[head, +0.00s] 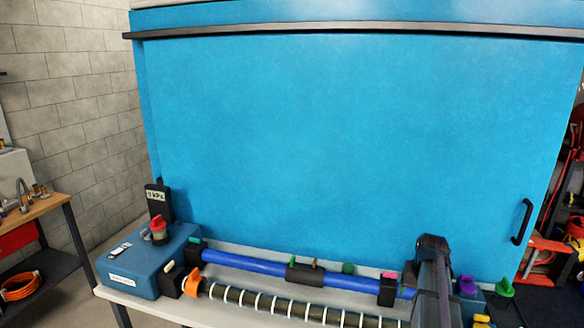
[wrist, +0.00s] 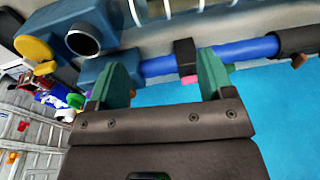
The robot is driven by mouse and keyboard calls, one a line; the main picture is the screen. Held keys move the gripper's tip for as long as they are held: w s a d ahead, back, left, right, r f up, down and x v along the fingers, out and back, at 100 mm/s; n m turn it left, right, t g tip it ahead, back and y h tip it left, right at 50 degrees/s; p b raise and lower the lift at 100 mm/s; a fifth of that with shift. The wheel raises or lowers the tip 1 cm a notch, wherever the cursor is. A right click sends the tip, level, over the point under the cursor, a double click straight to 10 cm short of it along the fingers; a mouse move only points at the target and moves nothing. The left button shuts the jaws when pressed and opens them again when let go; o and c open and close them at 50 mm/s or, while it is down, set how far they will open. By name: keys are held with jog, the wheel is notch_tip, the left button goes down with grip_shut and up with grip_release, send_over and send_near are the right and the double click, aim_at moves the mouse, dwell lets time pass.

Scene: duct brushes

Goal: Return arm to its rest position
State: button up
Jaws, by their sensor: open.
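My gripper shows in the wrist view (wrist: 162,78) with its two green fingers apart and nothing between them. A blue tube (wrist: 240,50) runs just past the fingertips there, with a black clamp (wrist: 186,56) on it; I cannot tell whether the fingers touch either. In the head view my dark arm (head: 434,275) stands at the lower right, over the right part of the bench. It covers the right end of the blue tube (head: 245,264). The fingers cannot be made out in the head view.
A large blue panel (head: 350,140) rises behind the bench. A white-ringed tube (head: 270,302) lies in front of the blue tube. A blue box (head: 130,272) with a red knob (head: 158,222) stands at the left. Green (head: 505,287) and purple (head: 467,286) knobs sit right of my arm.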

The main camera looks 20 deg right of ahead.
jog(key=s+a+f+n+b, duration=0.1)
jog(key=s+a+n, duration=0.1)
jog(key=a, duration=1)
jog(key=s+a+f+n+g, duration=0.1)
jog(key=s+a+n, duration=0.1)
jog(key=a, duration=1)
jog(key=s+a+f+n+b, duration=0.1)
jog(key=s+a+n, duration=0.1)
jog(key=a, duration=1.1)
jog(key=shift+s+f+n+b, duration=0.15)
jog(key=shift+s+n+b, duration=0.15)
jog(key=shift+s+n, duration=0.1)
